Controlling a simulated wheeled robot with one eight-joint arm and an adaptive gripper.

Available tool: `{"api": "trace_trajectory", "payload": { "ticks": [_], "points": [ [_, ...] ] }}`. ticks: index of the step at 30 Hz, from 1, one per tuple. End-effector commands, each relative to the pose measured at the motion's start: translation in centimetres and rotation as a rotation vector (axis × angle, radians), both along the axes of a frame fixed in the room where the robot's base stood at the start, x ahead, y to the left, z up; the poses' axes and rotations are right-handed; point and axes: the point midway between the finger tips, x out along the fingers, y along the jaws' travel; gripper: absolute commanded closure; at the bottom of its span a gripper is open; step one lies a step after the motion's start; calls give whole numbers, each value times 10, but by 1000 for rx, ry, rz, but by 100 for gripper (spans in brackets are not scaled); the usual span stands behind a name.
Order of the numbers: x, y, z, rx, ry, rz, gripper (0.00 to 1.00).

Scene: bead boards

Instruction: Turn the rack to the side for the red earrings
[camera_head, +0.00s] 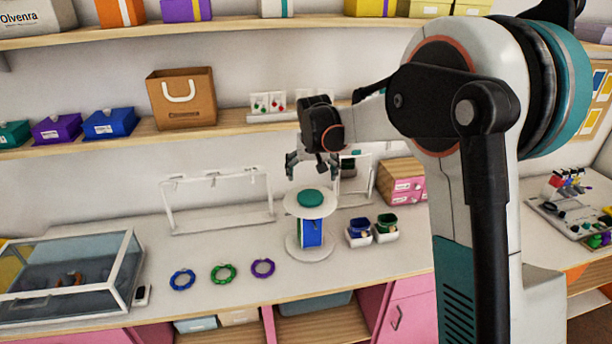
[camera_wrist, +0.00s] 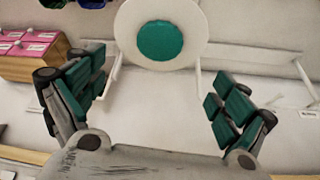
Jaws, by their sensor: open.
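The rack (camera_head: 311,252) is an upright stand with a round white top plate, a round white base and a blue side panel. A green knob (camera_head: 310,198) sits at the centre of its top. In the wrist view the rack's white top plate (camera_wrist: 195,30) and green knob (camera_wrist: 159,41) are at the top middle. My gripper (camera_head: 313,166) is open and empty, above and apart from the rack. Its green-padded fingers are spread wide in the wrist view (camera_wrist: 158,105). Red earrings (camera_head: 259,104) hang on a small white card on the shelf behind. No earrings show on the rack's visible side.
A white bar stand (camera_head: 222,217) is behind left and a framed mirror (camera_head: 357,180) behind right. Two small bins (camera_head: 372,236) stand close right. Blue, green and purple bead rings (camera_head: 223,273) lie front left, near a glass case (camera_head: 70,280).

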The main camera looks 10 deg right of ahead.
Motion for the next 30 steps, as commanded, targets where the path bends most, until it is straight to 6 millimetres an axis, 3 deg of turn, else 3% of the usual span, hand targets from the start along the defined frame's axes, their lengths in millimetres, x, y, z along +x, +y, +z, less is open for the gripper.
{"api": "trace_trajectory", "payload": {
  "ticks": [8, 21, 30],
  "points": [
    [12, 0, -15, 0, 5, -5, 6],
    [43, -7, -91, 0, 4, -5, 6],
    [56, -10, -124, -1, 4, -4, 6]
  ]
}}
